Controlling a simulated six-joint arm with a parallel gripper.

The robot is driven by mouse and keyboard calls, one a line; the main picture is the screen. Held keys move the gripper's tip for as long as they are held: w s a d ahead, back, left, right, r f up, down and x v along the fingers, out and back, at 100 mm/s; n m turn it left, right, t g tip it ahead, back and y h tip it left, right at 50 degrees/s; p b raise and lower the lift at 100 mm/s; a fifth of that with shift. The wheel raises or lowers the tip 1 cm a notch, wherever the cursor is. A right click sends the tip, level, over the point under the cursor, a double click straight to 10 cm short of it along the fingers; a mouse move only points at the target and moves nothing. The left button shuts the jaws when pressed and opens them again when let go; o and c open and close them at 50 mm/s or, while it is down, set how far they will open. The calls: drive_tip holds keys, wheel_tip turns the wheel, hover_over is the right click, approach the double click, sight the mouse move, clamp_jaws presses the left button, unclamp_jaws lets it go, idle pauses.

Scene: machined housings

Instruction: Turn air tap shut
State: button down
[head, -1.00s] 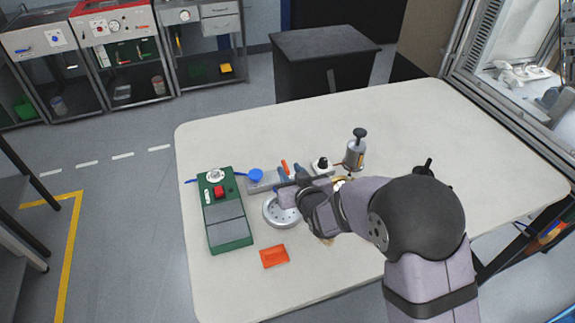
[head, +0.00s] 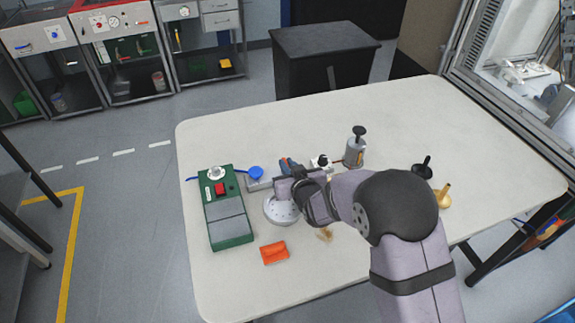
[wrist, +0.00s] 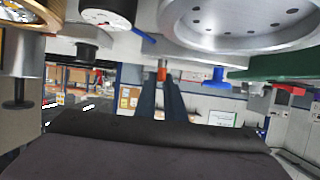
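An orange lever tip (wrist: 162,72), which looks like the air tap's handle, shows between my fingertips in the wrist view. In the head view the fingers hide it. My gripper (head: 290,167) is at the grey fixture (head: 259,184) behind the round grey housing (head: 280,209), pointing away from me. Its two dark fingers (wrist: 161,84) stand close together on either side of the lever. Whether they press on it I cannot tell. A blue round cap (head: 256,173) sits left of the fingers; it also shows in the wrist view (wrist: 216,76).
A green control box (head: 229,215) with a red button stands left. An orange block (head: 273,252) lies in front. A black-topped white part (head: 320,162) and a grey plunger cylinder (head: 355,152) stand right of the fingers. Black (head: 423,169) and gold (head: 444,195) parts lie right of my arm.

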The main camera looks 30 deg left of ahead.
drive_tip(key=shift+s+a+m, duration=0.1)
drive_tip(key=shift+m, duration=0.2)
drive_tip(key=shift+s+a+m+t+h, duration=0.1)
drive_tip(key=shift+a+m+t+h, duration=0.05)
drive_tip(key=shift+m+t+h, duration=0.95)
drive_tip(key=m+h+p, duration=0.1)
drive_tip(key=m+h, duration=0.1)
drive_tip(key=h+p, duration=0.1)
drive_tip(key=shift+s+a+r+m+t+h+p, duration=0.1)
drive_tip(key=shift+a+r+m+t+h+p, duration=0.05)
drive_tip(key=shift+a+m+t+h+p, duration=0.2)
drive_tip(key=shift+m+h+p, duration=0.4)
drive_tip(key=shift+m+h, duration=0.35)
drive_tip(key=m+h, duration=0.1)
drive_tip(key=m+h+b, duration=0.1)
drive_tip(key=m+h, duration=0.1)
drive_tip(key=shift+a+f+t+b, duration=0.2)
drive_tip(key=shift+f+t+b, duration=0.1)
drive_tip(key=shift+b, duration=0.1)
drive_tip(key=shift+m+h+b, duration=0.4)
drive_tip(key=shift+h+b, duration=0.1)
drive_tip(key=shift+h, duration=0.2)
drive_tip(key=shift+m+h+b, duration=0.3)
drive_tip(key=shift+b, duration=0.1)
drive_tip(key=shift+r+h, duration=0.25)
drive_tip(key=shift+h, duration=0.05)
drive_tip(key=c, duration=1.8)
unclamp_jaws()
drive_tip(key=shift+b, duration=0.3)
drive_tip(key=shift+c, duration=0.2)
